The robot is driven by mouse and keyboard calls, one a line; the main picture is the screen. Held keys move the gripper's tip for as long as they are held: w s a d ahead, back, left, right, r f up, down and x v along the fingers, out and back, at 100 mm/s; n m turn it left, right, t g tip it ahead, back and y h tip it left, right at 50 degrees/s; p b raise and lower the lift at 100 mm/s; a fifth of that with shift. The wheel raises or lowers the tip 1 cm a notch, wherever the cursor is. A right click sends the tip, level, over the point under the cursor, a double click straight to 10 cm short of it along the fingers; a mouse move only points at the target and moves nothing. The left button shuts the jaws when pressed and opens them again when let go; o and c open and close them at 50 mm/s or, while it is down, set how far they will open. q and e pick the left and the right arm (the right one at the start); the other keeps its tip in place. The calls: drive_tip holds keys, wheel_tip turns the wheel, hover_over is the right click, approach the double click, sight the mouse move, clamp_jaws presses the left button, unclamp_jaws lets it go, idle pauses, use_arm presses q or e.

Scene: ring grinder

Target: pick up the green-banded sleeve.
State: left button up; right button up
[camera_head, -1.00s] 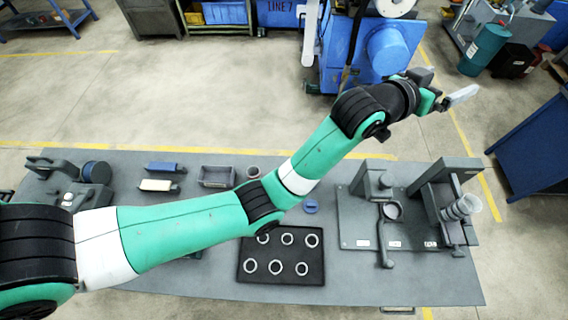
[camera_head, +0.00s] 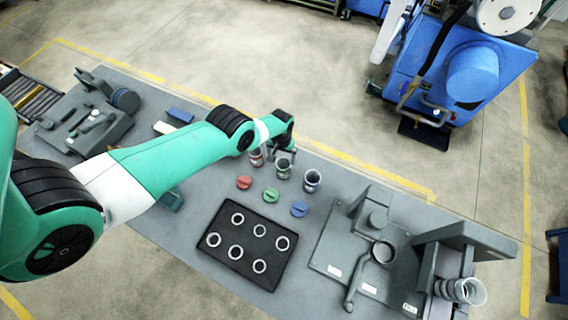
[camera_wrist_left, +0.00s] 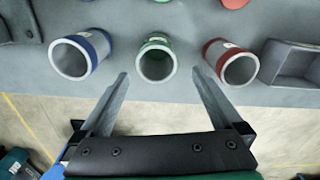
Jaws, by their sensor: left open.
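The green-banded sleeve (camera_head: 283,172) stands on the grey table near its far edge, between a red-banded sleeve (camera_head: 256,160) and a blue-banded sleeve (camera_head: 312,181). In the left wrist view the green-banded sleeve (camera_wrist_left: 157,60) is centred ahead of the fingertips, with the blue-banded sleeve (camera_wrist_left: 80,53) left and the red-banded sleeve (camera_wrist_left: 231,62) right. My left gripper (camera_wrist_left: 160,76) is open and empty, its two fingers spread to either side of the green-banded sleeve's line. I cannot tell whether the fingertips overlap the sleeve in depth. My right gripper is not in view.
Red (camera_head: 244,182), green (camera_head: 271,194) and blue (camera_head: 299,208) discs lie nearer than the sleeves. A black tray (camera_head: 247,243) of several rings is in front. A grey fixture (camera_head: 330,245) stands to the right. A grey bin (camera_wrist_left: 292,62) sits beside the red-banded sleeve.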

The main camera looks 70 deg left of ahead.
sight(282, 164)
use_arm(q)
wheel_tip(282, 164, down, 6)
drive_tip(key=b, duration=0.5)
drive_tip(key=shift+f+b, duration=0.15)
drive_tip(key=shift+b, duration=0.25)
drive_tip(key=f+b, duration=0.5)
drive_tip(key=shift+d+f, duration=0.1)
drive_tip(key=shift+d, duration=0.15)
drive_tip(key=shift+w, duration=0.1)
drive_tip(key=c, duration=1.3)
drive_tip(key=shift+r, duration=0.25)
